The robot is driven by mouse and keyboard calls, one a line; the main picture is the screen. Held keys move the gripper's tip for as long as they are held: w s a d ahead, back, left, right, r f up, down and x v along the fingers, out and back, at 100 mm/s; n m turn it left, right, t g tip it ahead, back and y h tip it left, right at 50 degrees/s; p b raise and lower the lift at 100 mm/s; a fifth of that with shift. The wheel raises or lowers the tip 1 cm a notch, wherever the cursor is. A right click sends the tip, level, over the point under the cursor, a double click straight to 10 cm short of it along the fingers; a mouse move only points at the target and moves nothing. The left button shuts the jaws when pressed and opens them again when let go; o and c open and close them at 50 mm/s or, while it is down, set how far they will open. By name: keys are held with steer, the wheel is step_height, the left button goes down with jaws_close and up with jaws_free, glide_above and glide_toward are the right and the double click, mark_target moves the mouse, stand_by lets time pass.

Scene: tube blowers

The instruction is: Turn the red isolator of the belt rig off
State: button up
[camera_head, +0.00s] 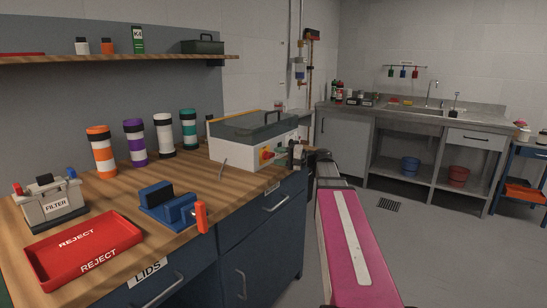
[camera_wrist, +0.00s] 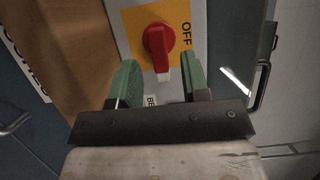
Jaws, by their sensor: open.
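The belt rig (camera_head: 235,135) is a pale box with a dark handled lid on the wooden bench. Its red isolator (camera_head: 266,154) sits on a yellow plate on the end face. In the head view my gripper (camera_head: 294,151) is beside the rig's end face.
A blue clamp-like fixture (camera_head: 165,205) with an orange handle, a red REJECT tray (camera_head: 84,247) and a FILTER unit (camera_head: 52,204) stand on the bench. Several banded tubes (camera_head: 134,143) stand behind. The floor is clear.

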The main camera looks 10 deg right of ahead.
steer(key=shift+x, duration=1.25)
steer(key=shift+c, duration=0.3)
jaws_close()
